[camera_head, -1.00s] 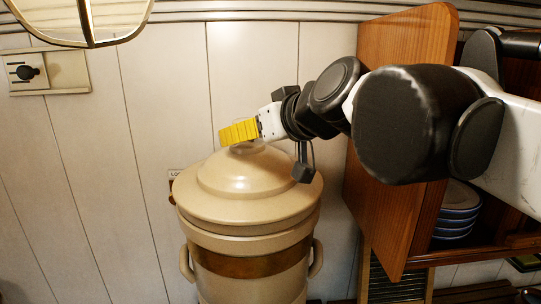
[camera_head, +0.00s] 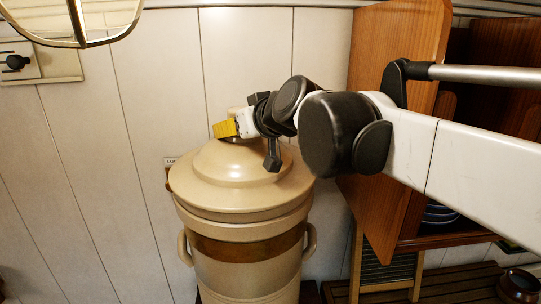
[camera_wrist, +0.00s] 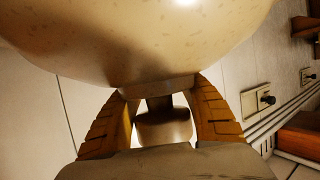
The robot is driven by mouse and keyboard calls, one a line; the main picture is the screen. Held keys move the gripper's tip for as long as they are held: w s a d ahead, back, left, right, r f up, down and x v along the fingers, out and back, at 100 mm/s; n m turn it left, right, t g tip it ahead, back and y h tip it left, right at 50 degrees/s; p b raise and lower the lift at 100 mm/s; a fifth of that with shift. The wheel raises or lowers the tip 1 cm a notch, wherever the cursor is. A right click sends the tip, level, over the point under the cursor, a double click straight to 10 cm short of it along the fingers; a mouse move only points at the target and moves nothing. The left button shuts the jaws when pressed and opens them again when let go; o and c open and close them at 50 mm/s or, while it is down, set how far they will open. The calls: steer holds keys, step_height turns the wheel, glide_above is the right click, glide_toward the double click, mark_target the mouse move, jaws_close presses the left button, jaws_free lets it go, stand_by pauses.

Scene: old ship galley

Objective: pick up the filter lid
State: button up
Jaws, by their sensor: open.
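The filter lid (camera_head: 225,168) is a cream, domed lid resting on a tall cream stoneware filter (camera_head: 250,268) with a brown band and side handles. In the wrist view the speckled lid (camera_wrist: 140,40) fills the top. My gripper (camera_head: 226,130) is at the top of the lid, with its yellow fingers beside the knob. In the wrist view my gripper (camera_wrist: 160,90) is open, one finger on each side of the knob (camera_wrist: 165,128). I cannot tell whether either finger touches it. The head view mostly hides the knob behind my gripper.
A wooden cabinet (camera_head: 385,130) stands close on the right, near my arm. A panelled wall (camera_head: 135,130) is behind the filter. A lamp or mirror frame (camera_head: 80,30) hangs at upper left. A slatted bench (camera_head: 450,285) is at lower right.

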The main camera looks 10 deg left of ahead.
steer(key=c, duration=0.6)
steer(key=shift+a, duration=0.15)
jaws_close()
steer(key=shift+w+f, duration=0.1)
steer(key=shift+f, duration=0.1)
